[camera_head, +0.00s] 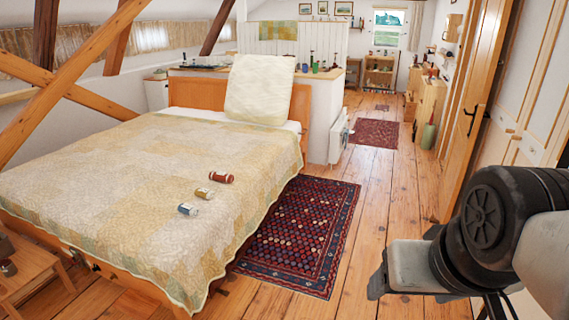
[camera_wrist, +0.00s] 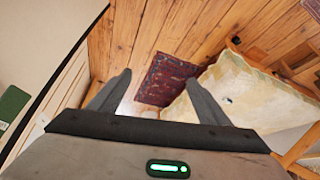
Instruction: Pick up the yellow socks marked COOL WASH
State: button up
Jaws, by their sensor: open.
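Three small rolled bundles lie in a slanting row on the bed, near its right edge in the head view. The yellow one (camera_head: 204,193) is in the middle, with a pale band or label too small to read. A red-brown one (camera_head: 220,177) lies just behind it to the right, and a blue-grey one (camera_head: 187,209) in front to the left. My gripper (camera_wrist: 158,78) is open and empty in the wrist view, over the floor and rug side of the bed. In the head view my arm is at the lower right, well apart from the bundles.
The bed (camera_head: 110,180) has a patchwork cover and an upright pillow (camera_head: 260,90). A dark red patterned rug (camera_head: 300,235) lies on open plank floor to its right. A wooden door (camera_head: 475,110) stands at the right, a small table (camera_head: 30,270) at the lower left.

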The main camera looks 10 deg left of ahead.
aim_at(202, 193)
jog(key=u, duration=1)
jog(key=i+l+u, duration=0.15)
jog(key=i, duration=0.3)
jog(key=i+l+u, duration=0.15)
jog(key=i+l, duration=0.25)
jog(key=i+l+u, duration=0.1)
jog(key=i+l, duration=0.25)
jog(key=i+l+u, duration=0.15)
jog(key=i+l, duration=0.2)
jog(key=i+l+u, duration=0.15)
jog(key=i+l, duration=0.3)
jog(key=i+l+u, duration=0.15)
jog(key=i+l, duration=0.2)
jog(key=i+l+u, duration=0.15)
jog(key=i+l, duration=0.2)
jog(key=l, duration=0.25)
jog(key=i+l+u, duration=0.1)
jog(key=i+l, duration=0.2)
jog(key=l, duration=0.25)
